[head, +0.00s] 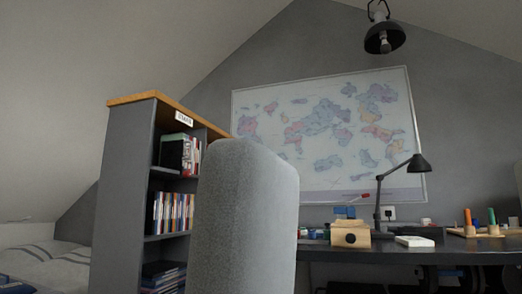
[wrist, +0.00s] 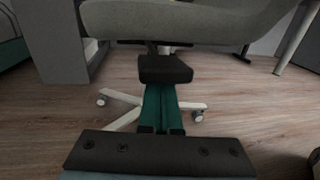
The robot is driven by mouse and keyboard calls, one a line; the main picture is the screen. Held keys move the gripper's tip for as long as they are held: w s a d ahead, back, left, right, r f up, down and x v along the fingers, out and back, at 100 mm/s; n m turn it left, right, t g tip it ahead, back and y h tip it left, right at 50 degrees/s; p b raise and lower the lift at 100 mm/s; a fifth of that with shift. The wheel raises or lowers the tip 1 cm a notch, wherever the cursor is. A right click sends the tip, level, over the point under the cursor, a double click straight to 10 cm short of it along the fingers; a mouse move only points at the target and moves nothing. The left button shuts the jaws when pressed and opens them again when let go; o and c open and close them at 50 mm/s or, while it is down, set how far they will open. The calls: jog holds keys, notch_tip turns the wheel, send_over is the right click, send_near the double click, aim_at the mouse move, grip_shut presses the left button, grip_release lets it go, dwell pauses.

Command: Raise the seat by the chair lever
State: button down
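The chair shows in the head view as a tall grey backrest (head: 245,220) in front of the desk. In the wrist view the underside of its grey seat (wrist: 200,20) spans the top, with white base legs and casters below. A black block-shaped paddle (wrist: 166,69), which looks like the chair lever, sits under the seat edge. My gripper (wrist: 163,90) points at it from below the seat, its green fingers close together with only a thin seam between them. The fingertips end at or behind the paddle; I cannot tell whether they touch it.
A grey bookcase (head: 122,190) with a wooden top stands left of the chair. The desk (head: 450,252) at right holds a black lamp (head: 420,164) and small items. Wooden floor (wrist: 255,105) around the chair base looks clear.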

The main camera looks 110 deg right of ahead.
jog(key=shift+r+p, duration=1.7)
jog(key=shift+p, duration=0.1)
dwell(0.4)
notch_tip(320, 180, down, 5)
jog(key=shift+r+b, duration=0.2)
jog(key=shift+b, duration=0.65)
jog(key=p+v, duration=0.2)
jog(key=v, duration=0.8)
dwell(0.5)
